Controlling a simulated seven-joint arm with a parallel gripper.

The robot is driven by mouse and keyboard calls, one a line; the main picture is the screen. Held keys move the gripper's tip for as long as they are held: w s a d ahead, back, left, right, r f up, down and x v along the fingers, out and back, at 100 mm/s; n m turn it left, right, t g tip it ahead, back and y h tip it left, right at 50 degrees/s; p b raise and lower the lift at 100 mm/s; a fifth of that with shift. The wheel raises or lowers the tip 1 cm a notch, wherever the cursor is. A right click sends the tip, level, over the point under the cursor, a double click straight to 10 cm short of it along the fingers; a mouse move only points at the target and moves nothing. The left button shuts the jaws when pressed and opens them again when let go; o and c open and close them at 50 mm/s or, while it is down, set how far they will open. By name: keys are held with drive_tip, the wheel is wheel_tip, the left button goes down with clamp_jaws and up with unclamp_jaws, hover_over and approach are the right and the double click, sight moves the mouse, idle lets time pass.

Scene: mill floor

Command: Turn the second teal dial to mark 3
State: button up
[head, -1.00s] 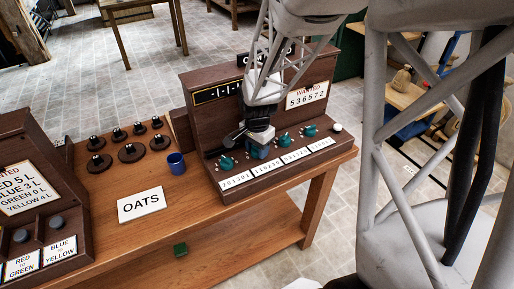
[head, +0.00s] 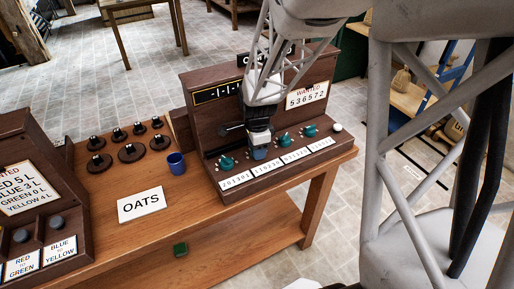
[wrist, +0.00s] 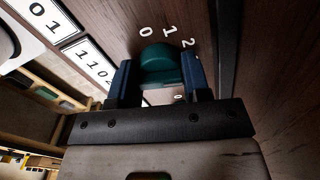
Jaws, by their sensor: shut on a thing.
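The brown console (head: 215,125) carries a row of teal dials with number labels below. The first teal dial (head: 226,162) is at the left, with two more (head: 284,141) (head: 310,130) to the right. My gripper (head: 259,152) is down at the second place in the row and hides that dial in the head view. In the wrist view, the second teal dial (wrist: 160,62) sits between the blue fingers of my gripper (wrist: 157,85), which are shut on it. Marks 0, 1 and 2 show around its far side. Mark 3 and the pointer's exact reading are not clear.
A white knob (head: 337,127) is at the console's right end. A blue mug (head: 176,163), an OATS card (head: 142,204) and several dark weights (head: 131,152) stand on the bench to the left. Another console (head: 20,140) is at far left.

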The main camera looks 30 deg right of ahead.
drive_tip(key=o, duration=0.9)
drive_tip(key=shift+o, duration=0.2)
drive_tip(key=shift+r, duration=3.95)
drive_tip(key=shift+s+a+r+n, duration=0.2)
drive_tip(key=shift+a+r+n, duration=0.05)
drive_tip(key=shift+r+n, duration=0.05)
drive_tip(key=s+a+r+n+t, duration=0.1)
drive_tip(key=s+a+r+n, duration=0.5)
drive_tip(key=s+n, duration=0.3)
drive_tip(key=s+a+r+n+t, duration=0.1)
drive_tip(key=s+a+r+n, duration=0.5)
drive_tip(key=s+n, duration=0.4)
drive_tip(key=shift+t, duration=0.3)
